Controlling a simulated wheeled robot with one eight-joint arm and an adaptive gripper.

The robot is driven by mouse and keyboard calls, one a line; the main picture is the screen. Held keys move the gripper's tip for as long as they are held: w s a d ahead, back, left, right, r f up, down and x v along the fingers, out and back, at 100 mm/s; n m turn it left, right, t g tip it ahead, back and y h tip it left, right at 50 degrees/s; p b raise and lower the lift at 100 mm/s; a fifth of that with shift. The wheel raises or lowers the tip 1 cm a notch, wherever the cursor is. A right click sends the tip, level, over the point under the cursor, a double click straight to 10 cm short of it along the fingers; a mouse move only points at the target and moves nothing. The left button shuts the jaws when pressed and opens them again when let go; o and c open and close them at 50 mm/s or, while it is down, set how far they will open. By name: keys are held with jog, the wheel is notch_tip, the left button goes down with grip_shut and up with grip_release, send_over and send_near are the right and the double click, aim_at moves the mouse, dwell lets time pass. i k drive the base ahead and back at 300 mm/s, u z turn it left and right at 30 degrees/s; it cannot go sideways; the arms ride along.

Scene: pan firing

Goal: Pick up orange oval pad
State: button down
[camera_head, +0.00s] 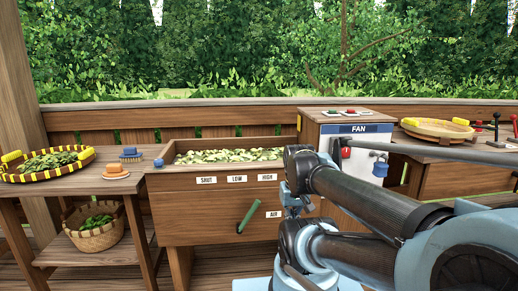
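The orange oval pad (116,170) lies on the left wooden side table (75,185), near its right front edge. It has a rounded orange top and a paler lower rim. Nothing covers it. My arm (350,205) is folded at the right and lower middle of the view, well to the right of the pad and apart from it. I cannot make out my gripper's fingertips among the folded arm parts, nor whether they are open or shut.
A blue-topped brush (130,154) stands just behind the pad. A yellow-rimmed basket of leaves (46,164) is to its left. A blue knob (159,162) sits right, by the leaf-filled pan cabinet (195,205). A green handle (248,217) sticks out in front.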

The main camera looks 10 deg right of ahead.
aim_at(114, 172)
jog(key=u, duration=1.4)
